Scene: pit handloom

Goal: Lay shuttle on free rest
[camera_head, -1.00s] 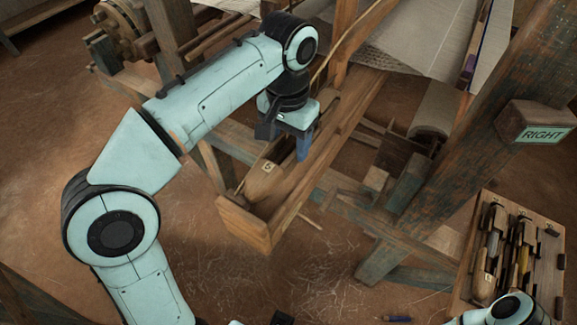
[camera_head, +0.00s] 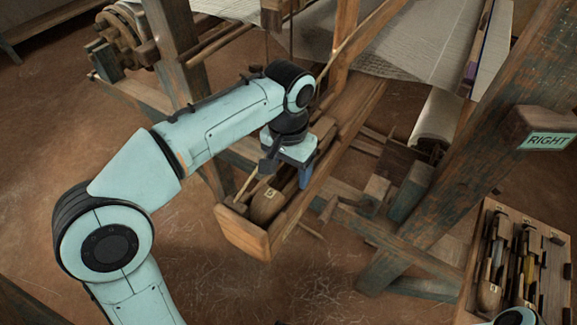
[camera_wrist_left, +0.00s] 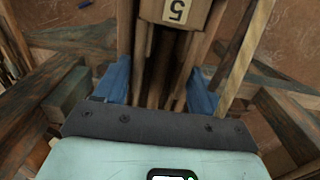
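A brown wooden shuttle (camera_head: 264,207) with a number label shows low between the walls of the long wooden box on the loom. Its labelled end (camera_wrist_left: 178,10) is at the top of the left wrist view, and its dark slot runs down between my fingers. My left gripper (camera_head: 305,178) is over the box. Its blue fingers (camera_wrist_left: 159,86) lie along both sides of the shuttle and look shut on it. I cannot tell whether the shuttle touches the box floor. A wooden tray (camera_head: 556,292) with several shuttles on rests is at the right. My right gripper is out of view.
The box's end board (camera_head: 240,233) and side walls stand close around the shuttle. The floor in front (camera_head: 310,275) is mostly clear.

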